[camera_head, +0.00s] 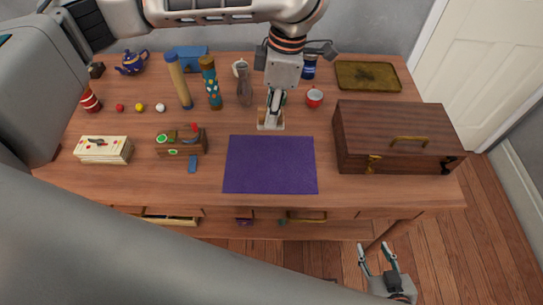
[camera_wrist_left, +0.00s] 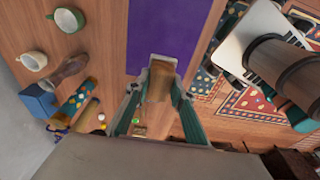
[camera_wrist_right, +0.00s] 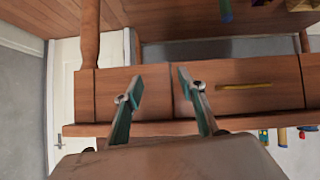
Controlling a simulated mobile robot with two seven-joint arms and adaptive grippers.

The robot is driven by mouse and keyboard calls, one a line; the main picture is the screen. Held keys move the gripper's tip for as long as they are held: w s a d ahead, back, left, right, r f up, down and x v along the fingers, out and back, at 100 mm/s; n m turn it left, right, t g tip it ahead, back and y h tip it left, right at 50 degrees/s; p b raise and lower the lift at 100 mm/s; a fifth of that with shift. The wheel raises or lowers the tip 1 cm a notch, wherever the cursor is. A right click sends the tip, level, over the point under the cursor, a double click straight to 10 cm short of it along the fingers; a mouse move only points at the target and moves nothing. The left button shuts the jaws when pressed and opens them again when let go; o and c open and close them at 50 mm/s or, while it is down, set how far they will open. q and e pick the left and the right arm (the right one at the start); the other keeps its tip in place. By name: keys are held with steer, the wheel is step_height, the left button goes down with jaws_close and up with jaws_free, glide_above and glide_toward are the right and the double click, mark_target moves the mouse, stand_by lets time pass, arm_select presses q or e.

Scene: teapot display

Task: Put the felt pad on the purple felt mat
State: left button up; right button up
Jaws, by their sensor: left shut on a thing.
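The purple felt mat (camera_head: 270,165) lies flat and bare on the table; part of it shows in the left wrist view (camera_wrist_left: 165,30). My left gripper (camera_head: 272,118) points down just behind the mat's far edge. It is shut on a pale, grey-edged piece with a tan middle (camera_wrist_left: 160,80), which looks to be the felt pad. The fingers cover part of it, and I cannot tell whether it touches the table. My right gripper (camera_head: 376,252) is open and empty, in front of the table and below its top; the right wrist view shows its fingers apart (camera_wrist_right: 158,80).
A dark wooden chest (camera_head: 395,140) stands right of the mat. A wooden box (camera_head: 181,142) and a small blue piece (camera_head: 192,165) are on its left.

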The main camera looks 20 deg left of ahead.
mark_target(279, 125)
arm_select(q)
step_height(279, 125, down, 12)
steer(key=b, duration=0.2)
steer(key=shift+r+b, duration=0.1)
steer(key=shift+b, duration=0.25)
steer(key=shift+f, duration=0.35)
step_height(279, 125, down, 4)
steer(key=shift+f+b, duration=0.1)
steer(key=shift+b, duration=0.6)
steer(key=shift+f, duration=0.15)
steer(key=o, duration=1.1)
steer(key=shift+w+r, duration=0.1)
steer(key=shift+r, duration=0.25)
steer(key=r+p, duration=0.1)
steer(key=r, duration=0.3)
steer(key=d+r+p, duration=0.1)
steer(key=r, duration=0.2)
steer(key=r+p, duration=0.1)
steer(key=r, duration=0.3)
steer(key=shift+w+d+r, duration=0.2)
steer(key=shift+d+r, duration=0.1)
arm_select(e)
steer(key=shift+s+f, duration=0.2)
steer(key=shift+f, duration=0.75)
